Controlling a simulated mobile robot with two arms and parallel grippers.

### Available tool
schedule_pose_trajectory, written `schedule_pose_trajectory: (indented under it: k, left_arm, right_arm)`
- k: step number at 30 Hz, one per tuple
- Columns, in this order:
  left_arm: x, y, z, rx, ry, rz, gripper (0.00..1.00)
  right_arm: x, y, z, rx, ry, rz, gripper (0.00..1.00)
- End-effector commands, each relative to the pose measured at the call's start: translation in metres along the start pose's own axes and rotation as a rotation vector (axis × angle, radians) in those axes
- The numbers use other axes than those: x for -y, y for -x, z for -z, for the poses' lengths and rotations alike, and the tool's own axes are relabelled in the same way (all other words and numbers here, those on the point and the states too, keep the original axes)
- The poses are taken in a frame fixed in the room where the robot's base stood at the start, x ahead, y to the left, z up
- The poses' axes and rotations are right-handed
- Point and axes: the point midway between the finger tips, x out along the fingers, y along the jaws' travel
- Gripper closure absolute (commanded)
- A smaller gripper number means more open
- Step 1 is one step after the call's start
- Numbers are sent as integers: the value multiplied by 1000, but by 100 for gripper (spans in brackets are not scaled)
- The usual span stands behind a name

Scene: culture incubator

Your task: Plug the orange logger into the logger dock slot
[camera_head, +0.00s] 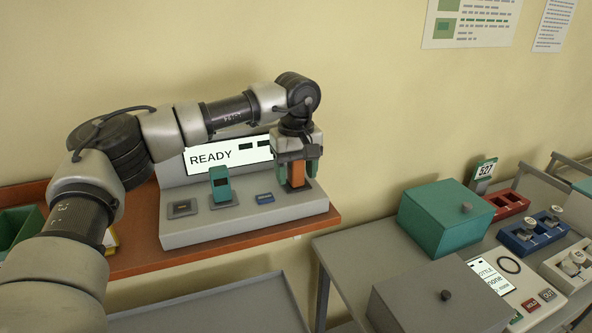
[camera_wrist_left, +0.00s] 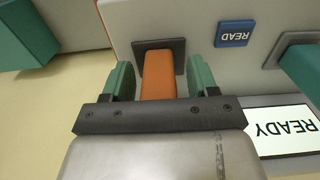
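The orange logger (camera_head: 297,178) stands upright at the dark-rimmed slot (camera_wrist_left: 180,44) at the right end of the grey dock (camera_head: 250,221); how deeply it sits is hidden. In the left wrist view the orange logger (camera_wrist_left: 158,75) lies between the green fingers of my left gripper (camera_wrist_left: 160,82), with a gap visible on each side. My left gripper (camera_head: 297,172) is open, pointing down around the logger. My right gripper is in neither view.
The dock also has an empty-looking dark slot (camera_head: 182,208), a teal logger (camera_head: 220,185), a blue READ button (camera_head: 264,198) and a screen (camera_head: 225,153) showing READY. It stands on an orange-brown shelf (camera_head: 140,260). A teal box (camera_head: 440,218) stands on a grey bench at right.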

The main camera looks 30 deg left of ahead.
Motion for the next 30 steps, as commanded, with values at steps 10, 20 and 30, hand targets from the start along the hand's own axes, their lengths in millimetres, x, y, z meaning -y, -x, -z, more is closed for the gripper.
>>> schedule_pose_trajectory:
  k: [10,20,30]
  left_arm:
    - [-1,17,0,-2,0,-4,41]
    - [-1,82,0,-1,0,-4,41]
    - [0,108,0,0,0,0,41]
  right_arm:
    - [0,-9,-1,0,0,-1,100]
    - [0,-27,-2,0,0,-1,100]
    - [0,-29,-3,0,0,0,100]
